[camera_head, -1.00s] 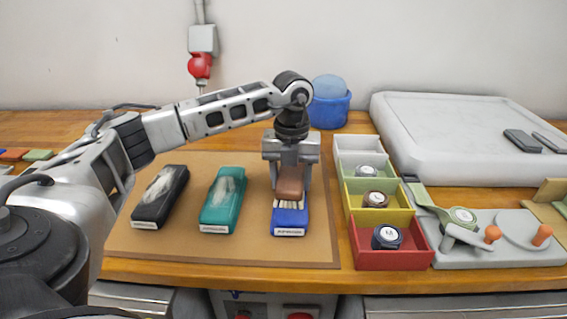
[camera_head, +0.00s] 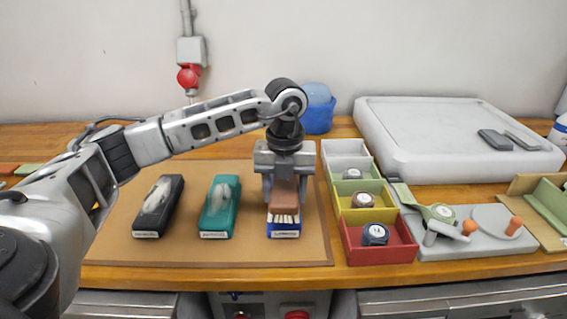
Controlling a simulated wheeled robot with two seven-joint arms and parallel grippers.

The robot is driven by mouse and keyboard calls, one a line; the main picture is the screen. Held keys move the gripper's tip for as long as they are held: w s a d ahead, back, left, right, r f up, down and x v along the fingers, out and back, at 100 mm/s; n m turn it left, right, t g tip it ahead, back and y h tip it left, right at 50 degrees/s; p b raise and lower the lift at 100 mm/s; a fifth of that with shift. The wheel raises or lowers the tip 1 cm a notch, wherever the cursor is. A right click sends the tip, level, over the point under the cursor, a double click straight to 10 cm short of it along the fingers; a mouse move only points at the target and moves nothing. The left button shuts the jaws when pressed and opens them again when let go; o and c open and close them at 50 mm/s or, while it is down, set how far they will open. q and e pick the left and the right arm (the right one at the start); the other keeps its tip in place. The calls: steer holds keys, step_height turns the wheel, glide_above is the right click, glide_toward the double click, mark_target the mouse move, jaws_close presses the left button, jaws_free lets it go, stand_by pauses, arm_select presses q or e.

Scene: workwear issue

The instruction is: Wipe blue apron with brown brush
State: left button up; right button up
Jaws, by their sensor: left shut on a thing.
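The blue apron (camera_head: 283,229) lies folded on a brown mat (camera_head: 250,255), with a white label on its front edge. My left gripper (camera_head: 284,188) is over it, shut on the brown brush (camera_head: 284,195). The brush's pale bristles point down at the front part of the apron and appear to touch it. The gripper and brush hide most of the apron, so I cannot tell whether it has dust on it. My right gripper is not in view.
To the left lie a teal apron (camera_head: 219,212) and a black apron (camera_head: 157,211), both with whitish smudges. On the right stand small bins, including a red bin (camera_head: 378,251) and a yellow bin (camera_head: 365,216). A grey board (camera_head: 445,248) with orange-knobbed parts lies beyond.

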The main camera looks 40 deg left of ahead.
arm_select(q)
steer(key=shift+r, duration=2.5)
steer(key=shift+p, duration=0.3)
